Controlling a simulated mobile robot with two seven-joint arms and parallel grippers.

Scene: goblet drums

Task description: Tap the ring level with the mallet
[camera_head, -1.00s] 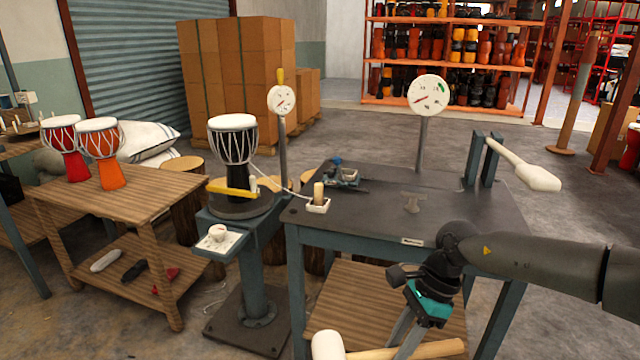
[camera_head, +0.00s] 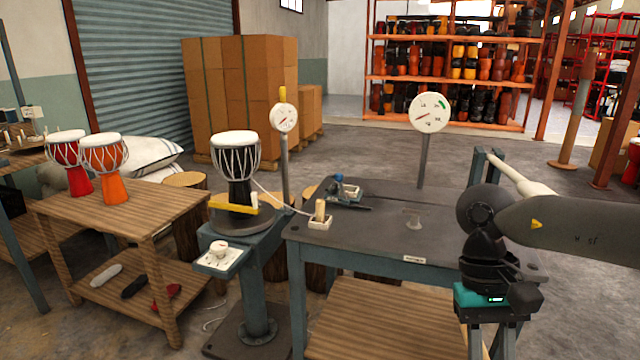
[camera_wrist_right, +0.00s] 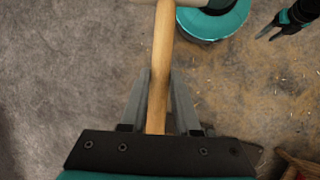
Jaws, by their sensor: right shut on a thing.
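A goblet drum (camera_head: 235,158) with a pale top and a dark body stands upright on the round turntable of a stand. A yellow bar (camera_head: 232,201) lies in front of its foot. Its ring is too small to judge for level. My right gripper (camera_wrist_right: 160,100) is shut on the wooden handle of the mallet (camera_wrist_right: 163,45), whose pale head is cut by the top edge. In the head view this gripper (camera_head: 491,345) points down in front of the table, its tips and the mallet out of frame.
The dark worktable (camera_head: 380,230) carries a dial gauge (camera_head: 430,113), a small tray and a clamp-like tool. Another gauge (camera_head: 284,117) stands behind the drum. A pale club (camera_head: 525,178) rests in a bracket at right. Two drums stand on the left wooden table (camera_head: 130,195).

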